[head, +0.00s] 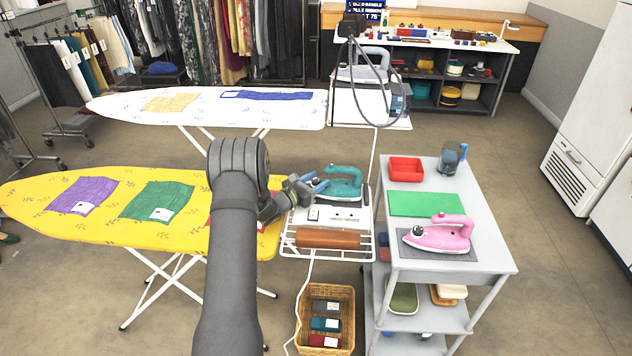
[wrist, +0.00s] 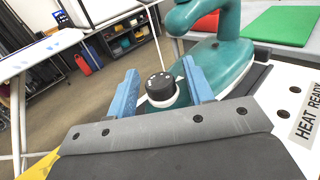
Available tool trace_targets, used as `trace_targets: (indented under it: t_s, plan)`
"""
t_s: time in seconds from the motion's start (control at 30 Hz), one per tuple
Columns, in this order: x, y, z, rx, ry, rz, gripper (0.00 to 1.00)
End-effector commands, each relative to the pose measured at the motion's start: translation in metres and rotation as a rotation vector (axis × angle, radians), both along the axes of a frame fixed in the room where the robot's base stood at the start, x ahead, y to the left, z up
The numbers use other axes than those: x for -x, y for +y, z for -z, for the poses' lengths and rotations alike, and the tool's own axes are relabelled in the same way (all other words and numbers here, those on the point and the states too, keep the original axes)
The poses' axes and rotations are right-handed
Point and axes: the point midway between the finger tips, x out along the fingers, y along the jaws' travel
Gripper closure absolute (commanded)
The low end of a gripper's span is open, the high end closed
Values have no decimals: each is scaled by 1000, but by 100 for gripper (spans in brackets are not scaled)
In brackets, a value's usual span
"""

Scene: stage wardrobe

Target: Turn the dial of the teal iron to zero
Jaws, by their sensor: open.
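The teal iron (head: 342,183) rests on the white wire rack (head: 327,254) at the right end of the yellow ironing board. It also shows in the wrist view (wrist: 225,62). Its dial (wrist: 161,87) is a black knob with pale marks on a white collar; I cannot read its setting. My gripper (head: 311,187) is at the iron's left end in the head view. In the wrist view my gripper (wrist: 163,92) is open, with one blue finger on each side of the dial. I cannot tell whether either finger touches it.
A brown roll (head: 328,238) lies on the rack's front. A wicker basket (head: 348,300) stands below. A white cord hangs beside the rack.

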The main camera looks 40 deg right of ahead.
Motion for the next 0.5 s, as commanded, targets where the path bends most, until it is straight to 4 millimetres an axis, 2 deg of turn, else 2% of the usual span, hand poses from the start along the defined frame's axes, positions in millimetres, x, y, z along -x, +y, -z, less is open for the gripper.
trace_targets:
  t_s: [0.07, 0.27, 0.5]
  plan:
    - [0, 0, 0, 0, 0, 0, 55]
    - [0, 0, 0, 0, -1, 0, 94]
    - [1, -1, -1, 2, -1, -33, 96]
